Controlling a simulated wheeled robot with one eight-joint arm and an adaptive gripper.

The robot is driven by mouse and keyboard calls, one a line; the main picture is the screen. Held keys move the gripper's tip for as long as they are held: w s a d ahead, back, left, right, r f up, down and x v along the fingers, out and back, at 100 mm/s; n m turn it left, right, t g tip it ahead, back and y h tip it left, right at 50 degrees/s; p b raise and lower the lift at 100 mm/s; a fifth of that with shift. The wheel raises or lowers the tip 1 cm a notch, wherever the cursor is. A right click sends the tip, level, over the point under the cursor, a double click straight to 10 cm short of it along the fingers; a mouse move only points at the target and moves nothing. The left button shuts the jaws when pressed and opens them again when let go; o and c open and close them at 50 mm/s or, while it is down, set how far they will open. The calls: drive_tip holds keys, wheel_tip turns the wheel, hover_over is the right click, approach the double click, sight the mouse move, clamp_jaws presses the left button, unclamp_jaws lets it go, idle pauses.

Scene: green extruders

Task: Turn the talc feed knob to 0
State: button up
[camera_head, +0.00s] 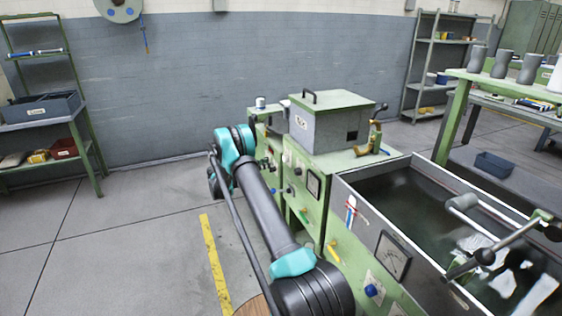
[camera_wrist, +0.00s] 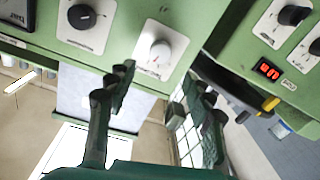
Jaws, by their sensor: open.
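In the wrist view, a pale knob (camera_wrist: 160,50) sits on a white dial plate on a green panel. A black knob (camera_wrist: 82,16) is to its left, and two more black knobs, an upper one (camera_wrist: 292,15) and a lower one (camera_wrist: 316,47), are at the right. The labels are too small to read, so I cannot tell which is the talc feed knob. My gripper (camera_wrist: 163,92) is open and empty, its fingers apart just below the pale knob in the picture. I see no contact with any knob. In the head view my arm hides the gripper.

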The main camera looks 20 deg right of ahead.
sight(284, 159)
drive_tip(key=d, duration=0.8)
drive_tip(key=shift+w+d, duration=0.25)
drive_tip(key=shift+w, duration=0.15)
drive_tip(key=shift+c, duration=0.4)
drive_tip(key=c, duration=1.1)
